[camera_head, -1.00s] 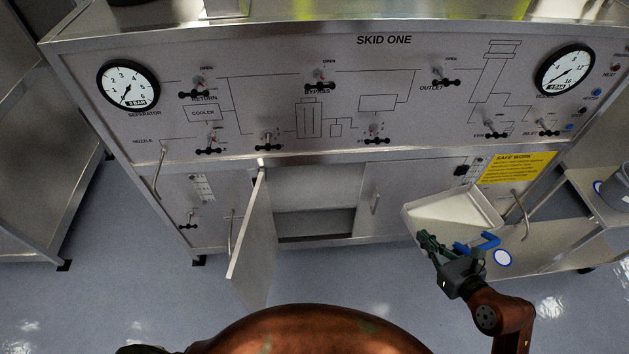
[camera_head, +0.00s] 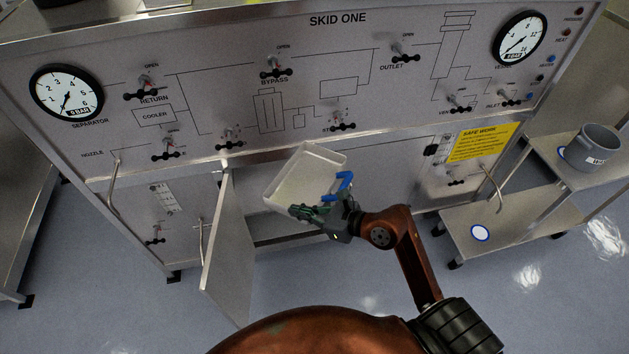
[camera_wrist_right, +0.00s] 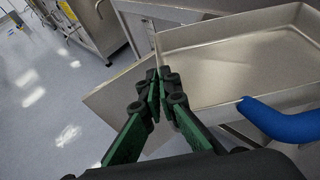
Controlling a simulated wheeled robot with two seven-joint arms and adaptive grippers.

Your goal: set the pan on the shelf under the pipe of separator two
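The pan (camera_head: 300,178) is a pale, shallow rectangular tray with a blue handle (camera_head: 343,185). My right gripper (camera_head: 303,212) is shut on the pan's near wall and holds it, tilted in the head view, in front of the skid panel. In the right wrist view the green-padded fingers (camera_wrist_right: 162,88) close on the rim of the pan (camera_wrist_right: 240,60), with the blue handle to the right. An open cabinet door (camera_head: 228,250) stands left of the pan. The pan and my arm hide most of the opening behind. My left gripper is not in view.
The skid panel (camera_head: 340,50) carries several black valve handles and two gauges. A cart (camera_head: 530,212) at the right bears a grey pot (camera_head: 592,147) and a white disc with a blue ring (camera_head: 480,233). A yellow sign (camera_head: 483,142) is on the panel. Floor is clear in front.

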